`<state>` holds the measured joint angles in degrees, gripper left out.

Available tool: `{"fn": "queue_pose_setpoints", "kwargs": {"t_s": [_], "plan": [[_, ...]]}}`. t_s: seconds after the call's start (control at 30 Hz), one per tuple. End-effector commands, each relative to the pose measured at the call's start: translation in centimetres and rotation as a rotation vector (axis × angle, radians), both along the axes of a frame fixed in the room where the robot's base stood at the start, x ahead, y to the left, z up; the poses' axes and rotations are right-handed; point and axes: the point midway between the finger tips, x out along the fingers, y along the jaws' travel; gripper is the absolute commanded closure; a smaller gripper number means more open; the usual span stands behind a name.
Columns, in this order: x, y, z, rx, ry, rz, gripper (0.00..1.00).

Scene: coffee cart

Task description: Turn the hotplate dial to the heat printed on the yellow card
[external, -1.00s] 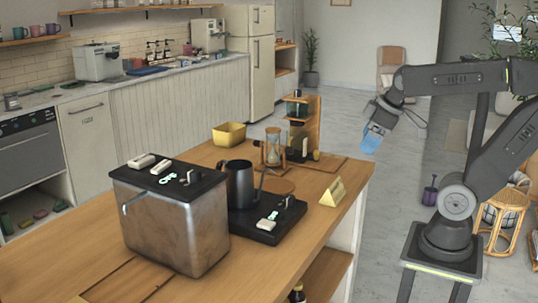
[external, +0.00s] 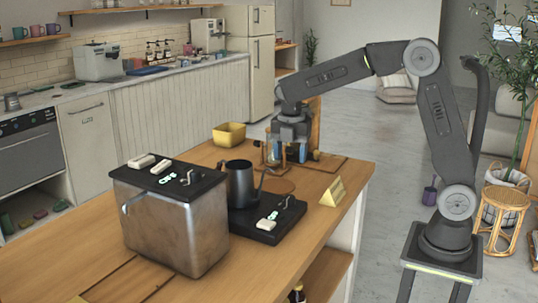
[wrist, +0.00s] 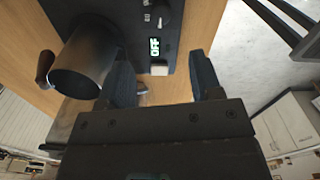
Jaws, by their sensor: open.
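The black hotplate (external: 262,236) sits on the wooden counter, with a dial (external: 287,203) near its right end and a small lit display. In the wrist view the display (wrist: 154,47) reads OFF, beside a white block (wrist: 159,69); the dial's setting is too small to read. The yellow card (external: 333,192) stands folded right of the hotplate; its print is unreadable. A dark kettle (external: 240,184) stands at the hotplate's left part. My gripper (external: 294,155) points down, open and empty, above the counter behind the hotplate. In the wrist view its fingers (wrist: 160,62) stand apart.
A metal box (external: 175,230) with a black control top stands left of the hotplate. A yellow bin (external: 229,134) sits at the counter's far side. An hourglass stand and wooden rack are partly hidden behind my gripper. The front counter is mostly clear.

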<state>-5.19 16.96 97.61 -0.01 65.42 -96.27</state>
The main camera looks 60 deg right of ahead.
Motion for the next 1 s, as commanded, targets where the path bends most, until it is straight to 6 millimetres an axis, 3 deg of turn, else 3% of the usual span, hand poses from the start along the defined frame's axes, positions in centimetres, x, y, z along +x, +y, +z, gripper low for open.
{"fn": "queue_pose_setpoints", "kwargs": {"t_s": [0.3,0.53,0.73,1.0], "plan": [[-0.1,0.0,-6.5,-0.001,0.006,-0.003,0.41],[-0.2,0.0,-10.4,-0.001,0.005,-0.004,0.41],[-0.1,0.0,-12.0,-0.001,0.001,-0.004,0.41],[-0.1,0.0,-12.2,-0.001,0.000,-0.004,0.41]]}}
